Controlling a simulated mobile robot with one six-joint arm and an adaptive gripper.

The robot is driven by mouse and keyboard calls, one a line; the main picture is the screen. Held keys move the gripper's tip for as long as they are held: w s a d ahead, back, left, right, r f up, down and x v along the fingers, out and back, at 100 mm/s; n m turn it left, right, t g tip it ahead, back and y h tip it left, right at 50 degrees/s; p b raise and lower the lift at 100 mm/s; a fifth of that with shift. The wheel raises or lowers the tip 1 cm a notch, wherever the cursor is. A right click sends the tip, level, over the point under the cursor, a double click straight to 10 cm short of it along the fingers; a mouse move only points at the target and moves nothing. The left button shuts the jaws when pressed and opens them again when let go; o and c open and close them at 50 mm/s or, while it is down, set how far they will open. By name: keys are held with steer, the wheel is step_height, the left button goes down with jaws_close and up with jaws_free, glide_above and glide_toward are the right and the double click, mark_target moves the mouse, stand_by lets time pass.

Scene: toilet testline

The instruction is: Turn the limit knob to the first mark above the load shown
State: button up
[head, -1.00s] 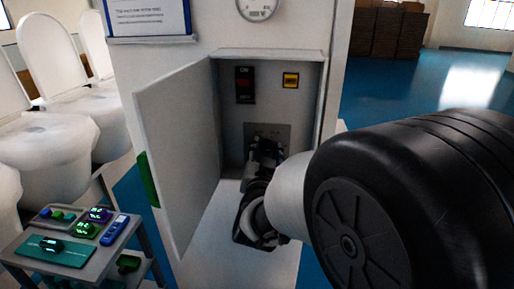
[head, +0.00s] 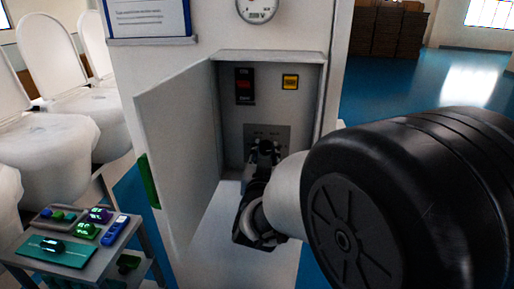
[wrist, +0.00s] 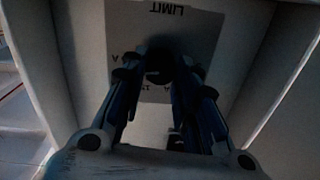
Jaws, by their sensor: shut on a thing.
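The limit knob (wrist: 160,72) is a dark round shape on a grey plate marked LIMIT (wrist: 190,20), upside down in the wrist view. My gripper (wrist: 160,78) has its fingertips on both sides of the knob and is shut on it. In the head view my gripper (head: 263,158) reaches into the open cabinet, in front of the plate (head: 283,133). The knob's pointer and most scale marks are hidden or too dark to read. A round gauge (head: 258,8) is cut by the top edge; its reading is too small to tell.
The cabinet door (head: 178,150) stands open on the left. A red and black switch (head: 244,86) and a yellow button (head: 290,82) sit above the plate. A trolley (head: 75,258) with small devices and several white toilets (head: 60,125) stand at left.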

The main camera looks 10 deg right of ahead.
steer(key=n+p, duration=0.3)
steer(key=n, duration=0.4)
steer(key=shift+a+r, duration=0.1)
steer(key=shift+r, duration=0.05)
steer(key=n+p, duration=0.4)
steer(key=n, duration=0.2)
steer(key=shift+a+g, duration=0.1)
steer(key=shift+g, duration=0.2)
steer(key=n+p, duration=0.2)
steer(key=n, duration=0.2)
steer(key=shift+w, duration=0.1)
steer(key=shift+f+n+h+p, duration=0.2)
steer(key=shift+n+h+p, duration=0.2)
steer(key=shift+n+p, duration=1.3)
steer(key=shift+n+b, duration=0.4)
steer(key=shift+n, duration=0.2)
steer(key=o, duration=1.1)
steer(key=shift+c, duration=0.2)
steer(key=shift+f, duration=0.1)
